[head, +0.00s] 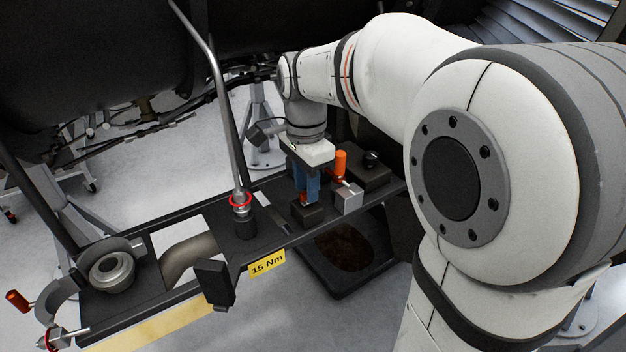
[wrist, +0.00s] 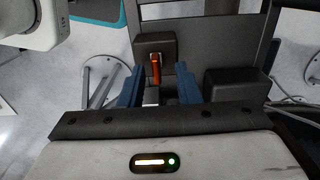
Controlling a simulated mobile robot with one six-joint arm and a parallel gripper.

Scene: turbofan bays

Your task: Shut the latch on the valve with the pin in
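My gripper (head: 307,192) points down over the tray, its blue fingers close above a small dark block (head: 307,214). An orange piece (head: 304,198) shows at the fingers there. In the wrist view my gripper (wrist: 158,90) has its fingers apart, with a gap on both sides of an orange lever (wrist: 156,68) on a dark block (wrist: 145,47). In the head view an upright orange handle (head: 340,163) stands just right of the fingers, by a grey metal block (head: 347,198). I cannot tell which part is the valve with the pin; no pin shows clearly.
The dark tray (head: 200,262) carries a "15 Nm" label (head: 267,264). A rod with a red-ringed fitting (head: 240,199) stands left of my gripper. A dark block (wrist: 236,84) sits right of the fingers.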

